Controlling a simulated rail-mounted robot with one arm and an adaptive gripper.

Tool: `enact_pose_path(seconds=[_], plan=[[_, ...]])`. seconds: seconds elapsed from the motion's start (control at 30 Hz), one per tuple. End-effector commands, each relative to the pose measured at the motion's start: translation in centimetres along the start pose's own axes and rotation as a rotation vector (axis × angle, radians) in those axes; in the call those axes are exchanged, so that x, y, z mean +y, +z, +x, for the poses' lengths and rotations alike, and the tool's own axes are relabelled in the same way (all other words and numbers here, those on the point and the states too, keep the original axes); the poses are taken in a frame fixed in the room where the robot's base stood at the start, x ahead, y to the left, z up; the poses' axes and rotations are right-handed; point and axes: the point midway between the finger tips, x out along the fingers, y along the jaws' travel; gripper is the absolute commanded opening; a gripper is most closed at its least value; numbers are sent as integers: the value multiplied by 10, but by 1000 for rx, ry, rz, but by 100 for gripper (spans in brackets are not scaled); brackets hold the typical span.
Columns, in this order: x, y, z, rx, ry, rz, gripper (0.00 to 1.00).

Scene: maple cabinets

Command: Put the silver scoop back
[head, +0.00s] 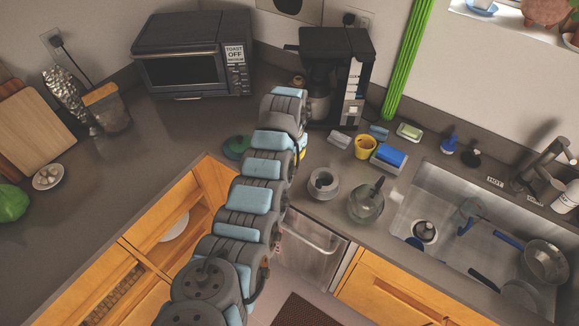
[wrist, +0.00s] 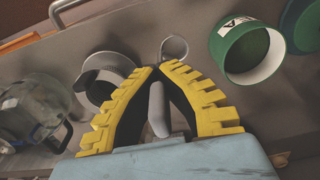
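The silver scoop (wrist: 174,48) shows in the wrist view, with its small round bowl just past my fingertips and its grey handle (wrist: 158,112) running back between the fingers. My gripper (wrist: 160,70) has its yellow fingertips drawn together around the scoop's neck. A green tin (wrist: 228,52) with letters on a white label lies open-mouthed to the right of the scoop, apart from it. A green lid-like round piece (wrist: 303,25) is beyond it at the right edge. In the head view my arm hides the scoop and most of the gripper; a green round object (head: 237,147) shows left of the arm.
A grey cup (head: 323,181) and a glass pitcher (head: 367,205) stand close by on the counter. The coffee maker (head: 340,75), yellow cup (head: 365,147) and blue sponge (head: 391,154) are behind. The sink (head: 480,235) is at right. The left counter is largely clear.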

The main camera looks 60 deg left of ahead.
Motion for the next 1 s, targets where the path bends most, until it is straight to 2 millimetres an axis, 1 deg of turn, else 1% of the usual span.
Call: enact_pose_path(seconds=[0.03,0.1,0.37,0.57,0.6,0.7,0.8,1.0], plan=[[0,-2,6,-1,-1,2,0],[1,-4,9,-2,-1,4,0],[1,-8,12,1,-1,4,0],[3,-12,20,-3,0,5,0],[2,-11,28,-5,0,4,0],[1,-11,42,-1,-1,3,0],[2,-11,49,-3,0,3,0],[2,-11,47,-2,0,4,0]])
